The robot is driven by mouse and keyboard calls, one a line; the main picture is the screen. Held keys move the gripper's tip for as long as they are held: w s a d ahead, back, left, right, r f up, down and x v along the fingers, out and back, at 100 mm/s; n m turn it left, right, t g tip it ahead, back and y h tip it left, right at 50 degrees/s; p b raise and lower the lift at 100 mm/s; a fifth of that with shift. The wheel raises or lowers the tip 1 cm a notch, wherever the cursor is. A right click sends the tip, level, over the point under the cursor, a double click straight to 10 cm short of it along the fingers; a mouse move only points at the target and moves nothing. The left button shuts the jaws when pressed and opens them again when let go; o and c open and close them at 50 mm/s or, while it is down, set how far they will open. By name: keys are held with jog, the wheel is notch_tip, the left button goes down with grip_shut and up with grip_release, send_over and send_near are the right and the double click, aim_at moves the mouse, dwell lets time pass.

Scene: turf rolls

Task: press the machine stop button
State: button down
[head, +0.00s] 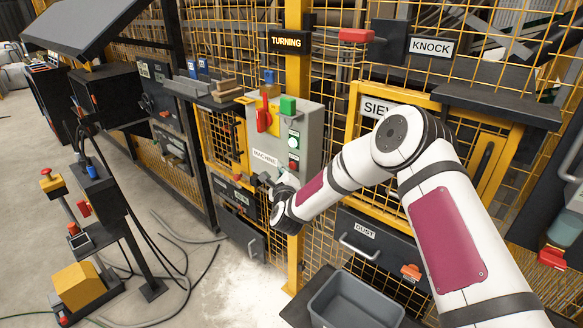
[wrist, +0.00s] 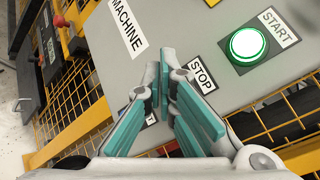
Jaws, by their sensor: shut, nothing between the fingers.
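The grey control box (head: 312,122) labelled MACHINE stands on the yellow post. In the wrist view its panel (wrist: 185,25) fills the picture, with a lit green START button (wrist: 246,45) at the right and a STOP label (wrist: 203,75) just right of my fingertips. The stop button itself is not visible in the wrist view; my fingers cover the panel beside its label. My gripper (wrist: 167,66) is shut and empty, its fingertips together in front of the panel. I cannot tell whether they touch it. In the head view my wrist is low in front of the box.
A red handle (head: 264,116) and a green block (head: 288,105) stick out at the box's top. Yellow mesh fencing surrounds the box. A grey bin (head: 352,300) stands below right. A post with a red-topped button (head: 46,173) stands at the left. Cables lie on the floor.

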jog(key=shift+w+d, duration=0.1)
jog(key=shift+w, duration=0.05)
jog(key=shift+w+d, duration=0.15)
jog(key=shift+w, duration=0.05)
jog(key=shift+w+d+b, duration=0.35)
dwell(0.9)
dwell(0.3)
jog(key=shift+s+a+p, duration=0.35)
jog(key=shift+s+a, duration=0.2)
jog(key=shift+s, duration=0.15)
jog(key=s+a+p, duration=0.1)
jog(key=s, duration=0.1)
jog(key=s+a+p, duration=0.1)
jog(key=s+a, duration=0.1)
dwell(0.4)
dwell(0.5)
